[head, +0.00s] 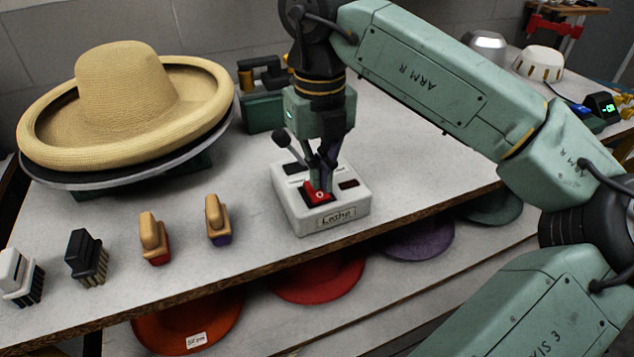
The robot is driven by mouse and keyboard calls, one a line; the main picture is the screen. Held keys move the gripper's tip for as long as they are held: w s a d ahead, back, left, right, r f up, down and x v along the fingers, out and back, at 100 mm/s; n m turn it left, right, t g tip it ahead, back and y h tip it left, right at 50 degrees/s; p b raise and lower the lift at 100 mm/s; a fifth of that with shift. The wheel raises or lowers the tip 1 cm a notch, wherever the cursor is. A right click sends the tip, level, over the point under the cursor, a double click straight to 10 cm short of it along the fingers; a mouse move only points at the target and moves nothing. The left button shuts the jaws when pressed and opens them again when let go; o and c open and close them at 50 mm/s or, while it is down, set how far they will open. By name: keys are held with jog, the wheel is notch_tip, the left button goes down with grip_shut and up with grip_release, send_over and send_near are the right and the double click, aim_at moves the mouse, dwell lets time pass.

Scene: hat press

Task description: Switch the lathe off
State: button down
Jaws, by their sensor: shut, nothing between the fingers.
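A white switch box labelled "Lathe" (335,218) stands near the front edge of the table in the head view. A red rocker switch (319,196) with a pale round mark sits on its top near the label. My gripper (320,180) is shut and empty, pointing down over the box. Its fingertips are right at the back of the red switch; I cannot tell whether they touch it. The gripper hides part of the box top.
Several brushes stand along the front left, including a black one (85,255). Coloured hats, one red (318,280), lie on a shelf below. The table between sombrero and box is clear.

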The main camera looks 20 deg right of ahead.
aim_at(319, 193)
jog(key=shift+r+p, duration=1.5)
jog(key=shift+r, duration=1.1)
